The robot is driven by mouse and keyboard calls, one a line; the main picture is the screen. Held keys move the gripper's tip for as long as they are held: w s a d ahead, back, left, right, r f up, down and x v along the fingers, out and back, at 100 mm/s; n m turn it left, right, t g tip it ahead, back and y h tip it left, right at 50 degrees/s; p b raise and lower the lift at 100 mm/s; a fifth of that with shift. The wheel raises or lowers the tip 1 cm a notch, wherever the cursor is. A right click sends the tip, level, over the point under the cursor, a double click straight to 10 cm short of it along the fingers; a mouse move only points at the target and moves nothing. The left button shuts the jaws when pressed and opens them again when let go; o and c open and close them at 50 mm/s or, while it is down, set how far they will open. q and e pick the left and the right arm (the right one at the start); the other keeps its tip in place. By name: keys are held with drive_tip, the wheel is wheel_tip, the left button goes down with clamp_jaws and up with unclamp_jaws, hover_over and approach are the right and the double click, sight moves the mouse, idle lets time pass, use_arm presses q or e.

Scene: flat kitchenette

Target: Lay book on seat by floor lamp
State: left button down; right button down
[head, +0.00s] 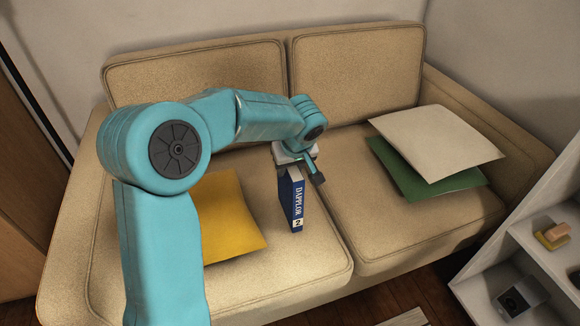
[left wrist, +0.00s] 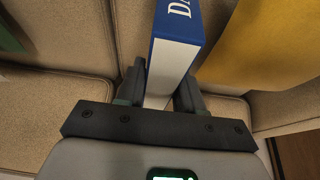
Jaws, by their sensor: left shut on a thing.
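A blue book (head: 291,200) with white lettering on its spine stands upright over the beige sofa seat (head: 310,262), near the gap between the two seat cushions. My left gripper (head: 300,168) is above it and shut on its upper end. In the left wrist view the fingers (left wrist: 160,90) press on both sides of the book (left wrist: 178,45), with its white page edges between them. I cannot tell whether the book's lower end touches the seat. No floor lamp shows. My right gripper is not in view.
A yellow cushion (head: 230,218) lies on the left seat, partly behind my arm. A cream cushion (head: 436,140) overlaps a green one (head: 420,182) on the right seat. A white shelf (head: 500,262) with small objects stands at the right. The seat front is clear.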

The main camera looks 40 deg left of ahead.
use_arm(q)
drive_tip(key=shift+f, duration=0.1)
drive_tip(key=c, duration=0.7)
unclamp_jaws()
drive_tip(key=shift+r, duration=0.35)
drive_tip(key=p+v, duration=0.4)
drive_tip(key=v, duration=0.7)
drive_tip(key=shift+s+d+r, duration=0.15)
drive_tip(key=shift+d+r, duration=0.1)
